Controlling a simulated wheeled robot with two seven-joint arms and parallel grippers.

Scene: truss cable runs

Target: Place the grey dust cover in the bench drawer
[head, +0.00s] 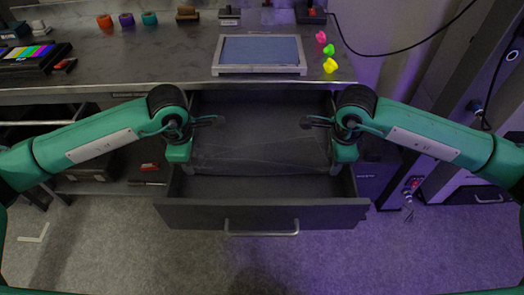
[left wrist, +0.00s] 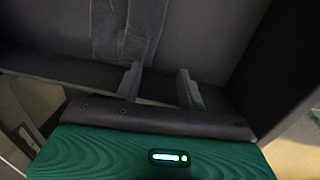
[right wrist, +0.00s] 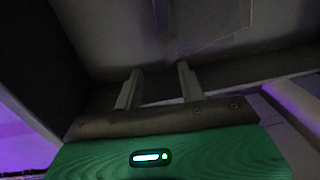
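The bench drawer (head: 262,212) is pulled out below the bench top, with its handle at the front. A dark grey sheet with faint crease lines, seemingly the grey dust cover (head: 265,152), lies flat inside the drawer; its edges blend into the dark floor. Folds or outlines of it also show in the left wrist view (left wrist: 122,32) and the right wrist view (right wrist: 205,32). My left gripper (head: 218,121) is over the drawer's left side, fingers apart and empty. My right gripper (head: 308,122) is over its right side, also open and empty. I cannot tell whether either touches the sheet.
On the bench top (head: 170,60) lie a framed blue-grey panel (head: 260,52), colored spools (head: 126,19), a color-bar screen (head: 28,56) and pink, green and yellow pieces (head: 330,66). A black cable (head: 400,52) runs off to the right. A lower shelf holds tools (head: 148,168).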

